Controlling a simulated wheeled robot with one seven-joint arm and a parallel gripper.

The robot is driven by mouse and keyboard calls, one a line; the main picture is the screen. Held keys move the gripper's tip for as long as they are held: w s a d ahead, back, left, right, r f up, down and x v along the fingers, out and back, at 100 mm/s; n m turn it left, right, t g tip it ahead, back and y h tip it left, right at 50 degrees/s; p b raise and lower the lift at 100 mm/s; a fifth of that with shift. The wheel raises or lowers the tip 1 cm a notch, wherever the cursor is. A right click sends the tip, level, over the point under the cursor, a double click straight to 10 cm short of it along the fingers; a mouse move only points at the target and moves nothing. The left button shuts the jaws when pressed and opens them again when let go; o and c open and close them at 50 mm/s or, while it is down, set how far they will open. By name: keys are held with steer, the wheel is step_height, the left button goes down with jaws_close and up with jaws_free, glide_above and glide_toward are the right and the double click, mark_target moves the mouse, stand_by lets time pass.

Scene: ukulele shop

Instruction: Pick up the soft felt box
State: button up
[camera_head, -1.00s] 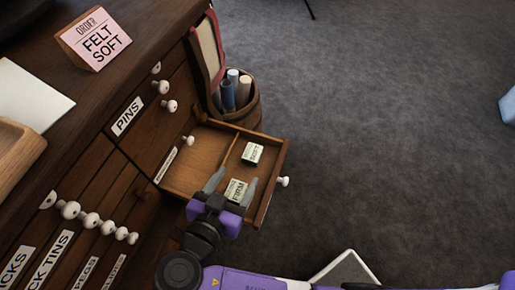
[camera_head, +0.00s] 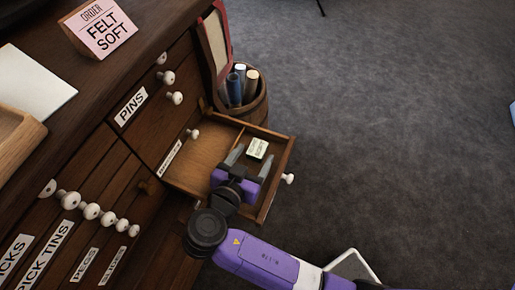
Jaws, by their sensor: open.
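A small box (camera_head: 257,148) with a pale label lies in the open drawer (camera_head: 197,152), near its far right side. Its lettering is too small to read surely. My gripper (camera_head: 253,157) is over the drawer, open, with its two grey fingers pointing at this box from the near side. The box shows just past and between the fingertips; I cannot tell whether they touch it. A second box, labelled FIRM in the earlier picture, does not show now, and my gripper covers that part of the drawer. A pink card (camera_head: 98,29) on the counter reads ORDER FELT SOFT.
The drawer's walls and white knob (camera_head: 288,179) stand close around my gripper. A wooden barrel (camera_head: 253,107) holding rolls is just behind the drawer. The cabinet (camera_head: 83,165) with several knobs is at left. The carpet (camera_head: 400,130) at right is mostly clear.

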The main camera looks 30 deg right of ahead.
steer(key=c, duration=1.4)
steer(key=shift+r, duration=0.1)
